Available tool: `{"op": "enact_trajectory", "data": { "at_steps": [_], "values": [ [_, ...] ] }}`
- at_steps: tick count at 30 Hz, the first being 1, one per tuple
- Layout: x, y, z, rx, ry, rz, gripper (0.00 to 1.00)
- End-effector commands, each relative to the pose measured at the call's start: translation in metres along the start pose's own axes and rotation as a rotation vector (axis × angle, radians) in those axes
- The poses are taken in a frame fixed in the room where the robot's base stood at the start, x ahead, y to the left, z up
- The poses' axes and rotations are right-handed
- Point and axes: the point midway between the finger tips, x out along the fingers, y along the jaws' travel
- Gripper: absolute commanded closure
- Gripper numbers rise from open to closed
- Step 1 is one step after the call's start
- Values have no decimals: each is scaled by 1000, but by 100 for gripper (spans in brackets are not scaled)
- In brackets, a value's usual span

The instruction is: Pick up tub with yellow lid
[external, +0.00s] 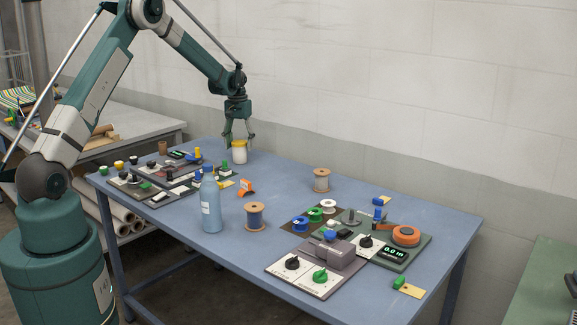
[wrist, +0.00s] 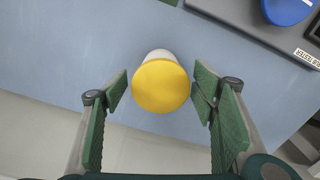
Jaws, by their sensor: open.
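The tub with the yellow lid (external: 239,152) is white and stands upright on the blue table, toward its far left edge. In the wrist view the round yellow lid (wrist: 161,86) faces the camera, with a little of the white side showing above it. My gripper (external: 238,136) is over the tub with its fingers pointing down. In the wrist view my gripper (wrist: 160,88) is open, one green-padded finger on each side of the lid, with gaps on both sides. Nothing is held.
A grey panel with knobs (external: 160,176) lies left of the tub. The blue table (external: 285,180) is bare just right of the tub.

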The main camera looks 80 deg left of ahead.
Motion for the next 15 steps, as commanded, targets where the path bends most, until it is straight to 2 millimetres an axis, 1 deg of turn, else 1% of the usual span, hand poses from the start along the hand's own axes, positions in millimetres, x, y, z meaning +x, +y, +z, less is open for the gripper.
{"op": "enact_trajectory", "data": {
  "at_steps": [9, 12, 15],
  "values": [
    [33, -1, 0, 0, 0, 0, 42],
    [42, -1, 0, 0, 0, 0, 42],
    [47, -1, 0, 0, 0, 0, 42]
  ]
}}
